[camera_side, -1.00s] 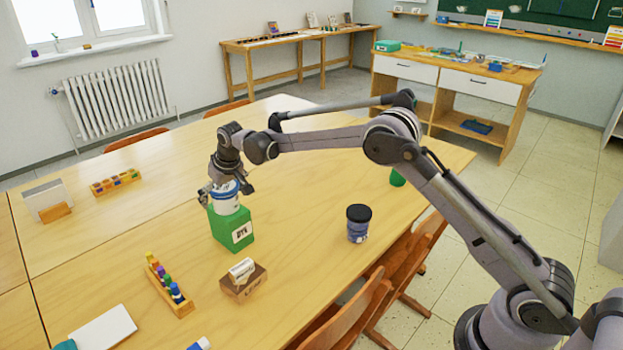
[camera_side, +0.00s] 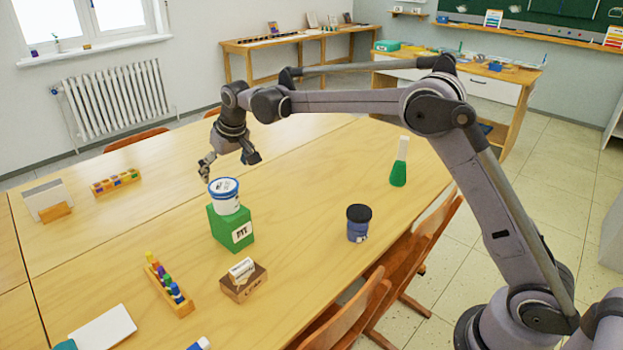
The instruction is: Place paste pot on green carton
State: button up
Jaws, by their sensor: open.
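The paste pot (camera_side: 225,197), white with a blue rim and blue band, stands upright on top of the green carton (camera_side: 231,230). The carton stands on the wooden table and has a white label with dark letters on its front. My gripper (camera_side: 229,172) is open and empty, with its fingers spread above and behind the pot. It looks clear of the pot in this view.
The table (camera_side: 310,165) behind is largely clear.

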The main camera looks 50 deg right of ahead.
jog(key=shift+v, duration=0.75)
jog(key=s+d+r+t, duration=0.15)
jog(key=s+r, duration=0.25)
jog(key=s, duration=0.4)
jog(key=s+d+r+g, duration=0.1)
jog(key=s+d+r, duration=0.25)
jog(key=s, duration=0.55)
jog(key=s+d+f+t, duration=0.1)
jog(key=s+f, duration=0.2)
jog(key=s, duration=0.7)
jog(key=s+d+f+t, duration=0.1)
jog(key=s+f, duration=0.3)
jog(key=s, duration=0.5)
jog(key=shift+s+f, duration=0.25)
jog(key=shift+s, duration=0.15)
